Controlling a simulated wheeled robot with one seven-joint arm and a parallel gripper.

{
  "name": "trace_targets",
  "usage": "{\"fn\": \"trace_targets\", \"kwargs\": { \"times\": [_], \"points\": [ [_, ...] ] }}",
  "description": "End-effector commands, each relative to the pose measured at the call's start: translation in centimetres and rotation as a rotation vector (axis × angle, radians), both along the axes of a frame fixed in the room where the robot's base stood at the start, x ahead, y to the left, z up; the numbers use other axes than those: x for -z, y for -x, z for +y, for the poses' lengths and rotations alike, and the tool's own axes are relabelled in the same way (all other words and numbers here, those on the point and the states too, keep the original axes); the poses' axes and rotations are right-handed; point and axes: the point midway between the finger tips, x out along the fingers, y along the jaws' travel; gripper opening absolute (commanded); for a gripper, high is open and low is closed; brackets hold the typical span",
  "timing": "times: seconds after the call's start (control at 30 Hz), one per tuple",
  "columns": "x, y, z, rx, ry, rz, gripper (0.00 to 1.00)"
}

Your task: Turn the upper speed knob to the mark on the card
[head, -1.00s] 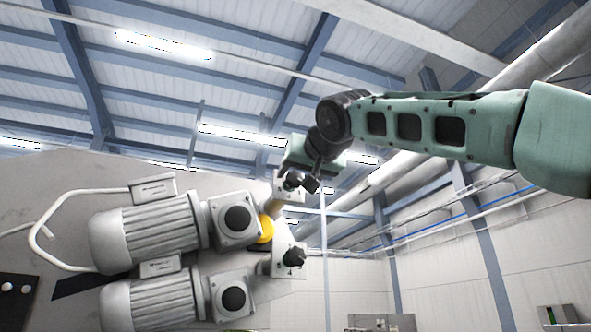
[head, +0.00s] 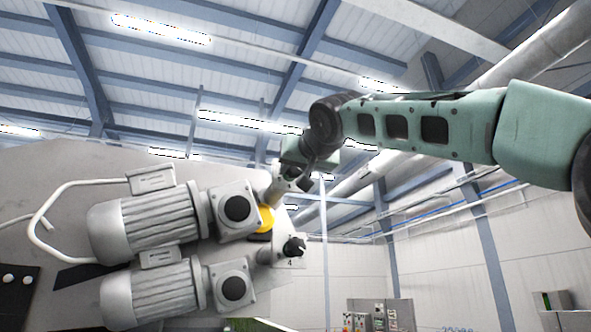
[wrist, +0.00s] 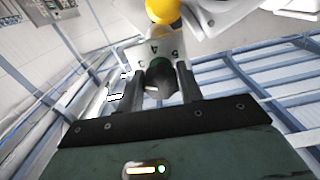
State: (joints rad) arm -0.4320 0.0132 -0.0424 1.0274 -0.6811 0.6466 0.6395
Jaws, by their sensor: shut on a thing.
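The upper speed knob (wrist: 160,80) is dark and sits on a pale dial plate (wrist: 150,52) with printed numbers, seen in the wrist view. My gripper (wrist: 160,72) has one finger on each side of the knob and is shut on it. A white line shows on the knob's face. In the head view my gripper (head: 290,182) is at the upper plate and mostly hides this knob. The lower knob (head: 294,246) is black, on its own plate, with nothing touching it. I cannot make out the card in either view.
Two grey finned motors (head: 150,228) sit one above the other at the left, with a pale cable looping from the upper one. A yellow round part (head: 265,219) is close below my gripper. Control boxes (head: 370,316) stand far off. Open room lies to the right.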

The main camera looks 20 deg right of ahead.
Motion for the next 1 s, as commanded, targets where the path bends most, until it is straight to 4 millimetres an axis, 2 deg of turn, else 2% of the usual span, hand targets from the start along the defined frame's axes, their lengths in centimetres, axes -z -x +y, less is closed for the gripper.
{"fn": "trace_targets", "kwargs": {
  "times": [0.37, 1.0],
  "points": [
    [-0.04, 0.01, -0.15, 0.002, 0.182, 0.0, 0.14],
    [-0.24, 0.03, -0.3, 0.001, 0.765, -0.001, 0.14]
  ]
}}
